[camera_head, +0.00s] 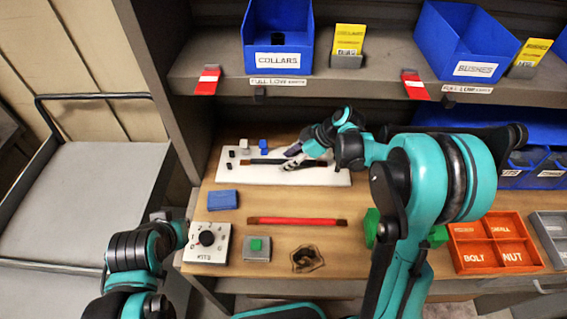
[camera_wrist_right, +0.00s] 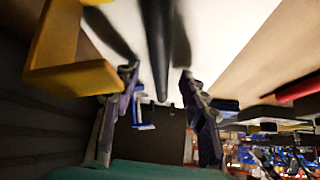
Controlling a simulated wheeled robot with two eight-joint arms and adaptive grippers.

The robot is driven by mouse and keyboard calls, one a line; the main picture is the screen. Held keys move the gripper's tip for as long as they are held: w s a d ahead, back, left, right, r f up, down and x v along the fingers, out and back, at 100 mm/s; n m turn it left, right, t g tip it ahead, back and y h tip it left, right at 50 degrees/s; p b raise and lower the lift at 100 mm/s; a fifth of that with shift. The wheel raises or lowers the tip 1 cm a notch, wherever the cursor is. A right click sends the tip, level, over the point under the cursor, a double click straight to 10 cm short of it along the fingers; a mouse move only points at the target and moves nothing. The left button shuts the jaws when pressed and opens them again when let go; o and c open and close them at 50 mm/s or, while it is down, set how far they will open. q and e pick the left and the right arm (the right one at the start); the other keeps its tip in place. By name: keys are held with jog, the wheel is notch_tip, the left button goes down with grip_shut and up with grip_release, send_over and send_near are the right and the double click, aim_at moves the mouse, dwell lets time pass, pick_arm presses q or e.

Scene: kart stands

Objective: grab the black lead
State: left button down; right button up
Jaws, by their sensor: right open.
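The black lead (camera_head: 265,162) lies along the white board (camera_head: 338,180) at the back of the bench. In the right wrist view it is a dark rod (camera_wrist_right: 157,40) running between my two fingers. My right gripper (camera_head: 292,158) is open at the lead's right part, with one finger on each side and a gap to the rod in the wrist view. The fingers hide some of the lead in the head view. My left arm shows at the lower left of the head view, but I cannot make out its gripper.
A red lead (camera_head: 297,222) lies in front of the board. Nearby are a blue block (camera_head: 222,200), a knob box (camera_head: 207,242), a green-button box (camera_head: 257,248) and an orange tray (camera_head: 490,242). The shelf (camera_head: 385,65) with blue bins overhangs the back.

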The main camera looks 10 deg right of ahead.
grip_shut()
jog(key=shift+r, duration=0.1)
